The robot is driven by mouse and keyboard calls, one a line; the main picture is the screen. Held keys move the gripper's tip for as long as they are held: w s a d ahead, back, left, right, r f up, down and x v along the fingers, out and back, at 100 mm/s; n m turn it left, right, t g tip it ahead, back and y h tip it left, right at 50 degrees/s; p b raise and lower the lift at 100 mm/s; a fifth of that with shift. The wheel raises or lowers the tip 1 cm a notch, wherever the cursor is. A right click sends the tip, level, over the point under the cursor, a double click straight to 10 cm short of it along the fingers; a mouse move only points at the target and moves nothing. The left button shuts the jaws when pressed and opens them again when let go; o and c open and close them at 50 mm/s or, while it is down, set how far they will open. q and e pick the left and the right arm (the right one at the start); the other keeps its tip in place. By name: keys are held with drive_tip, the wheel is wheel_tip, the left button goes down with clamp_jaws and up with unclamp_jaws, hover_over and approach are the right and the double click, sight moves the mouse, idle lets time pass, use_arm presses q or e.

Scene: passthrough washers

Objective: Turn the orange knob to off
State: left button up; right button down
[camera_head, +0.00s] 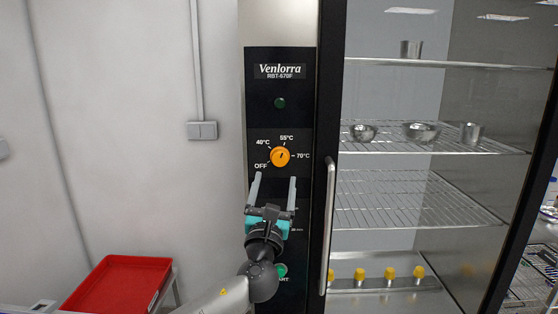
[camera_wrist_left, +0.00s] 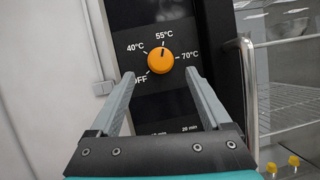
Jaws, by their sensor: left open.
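The orange knob (camera_head: 280,156) is on the black control panel of the cabinet, with OFF, 40°C, 55°C and 70°C printed around it. It also shows in the left wrist view (camera_wrist_left: 160,61), where its dark mark seems to point up near 55°C. The OFF label is at the knob's lower left, partly covered by a finger in the wrist view. My left gripper (camera_head: 273,182) is open and empty, its two fingers pointing up at the panel. The fingertips are just below the knob, one to each side; I see no contact. My right gripper is not in view.
A dark green indicator (camera_head: 280,103) is above the knob and a green button (camera_head: 281,270) is below, partly behind my arm. The cabinet's vertical metal door handle (camera_head: 328,225) stands close to the right of the panel. A red tray (camera_head: 118,284) is at the lower left.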

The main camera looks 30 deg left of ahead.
sight(279, 160)
use_arm(q)
drive_tip(key=x, duration=0.7)
drive_tip(key=shift+w+p, duration=0.25)
drive_tip(key=shift+p, duration=0.05)
clamp_jaws()
idle(0.4)
